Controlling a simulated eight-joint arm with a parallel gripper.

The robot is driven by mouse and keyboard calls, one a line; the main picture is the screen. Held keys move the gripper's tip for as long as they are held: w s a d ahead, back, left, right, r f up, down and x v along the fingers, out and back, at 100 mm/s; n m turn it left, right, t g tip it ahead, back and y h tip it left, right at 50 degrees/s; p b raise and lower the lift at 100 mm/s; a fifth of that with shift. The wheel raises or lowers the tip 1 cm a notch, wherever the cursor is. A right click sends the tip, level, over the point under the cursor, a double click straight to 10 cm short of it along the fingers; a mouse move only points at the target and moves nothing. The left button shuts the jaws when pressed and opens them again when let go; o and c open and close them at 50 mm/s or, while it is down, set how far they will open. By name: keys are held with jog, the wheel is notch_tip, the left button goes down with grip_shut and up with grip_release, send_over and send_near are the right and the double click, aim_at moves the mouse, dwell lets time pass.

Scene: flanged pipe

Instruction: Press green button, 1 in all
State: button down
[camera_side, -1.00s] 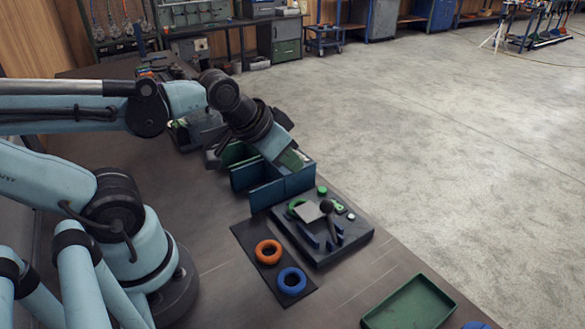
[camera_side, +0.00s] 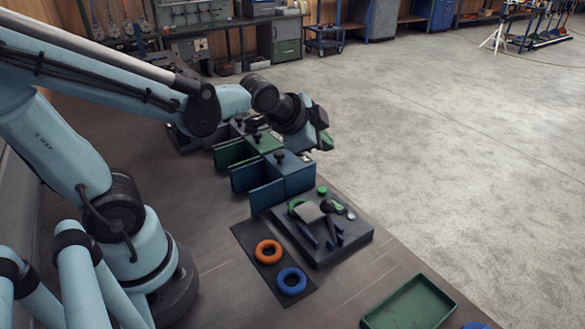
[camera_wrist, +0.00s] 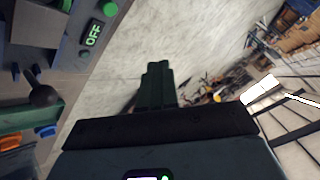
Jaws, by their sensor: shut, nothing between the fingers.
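The green button (camera_side: 321,190) is a small round cap at the back corner of a dark board (camera_side: 355,243) on the bench. In the wrist view the green button (camera_wrist: 110,9) shows at the top edge, beside a small display reading OFF (camera_wrist: 93,34). My gripper (camera_side: 326,143) is raised above and behind the board, near the blue holder, and apart from the button. In the wrist view my gripper's green fingers (camera_wrist: 157,82) are together and empty, pointing past the bench edge toward the floor.
Blue and green upright holders (camera_side: 286,182) with black knobs stand beside the board. An orange ring (camera_side: 268,251) and a blue ring (camera_side: 292,281) lie on a dark mat. A green tray (camera_side: 410,303) sits near the front bench edge. Open floor lies to the right.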

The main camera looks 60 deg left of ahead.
aim_at(320, 192)
jog(key=shift+w, duration=0.15)
jog(key=shift+f, duration=0.15)
jog(key=shift+f, duration=4.25)
jog(key=shift+f, duration=0.2)
jog(key=shift+f, duration=0.25)
jog(key=shift+r, duration=0.1)
jog(key=shift+r, duration=0.35)
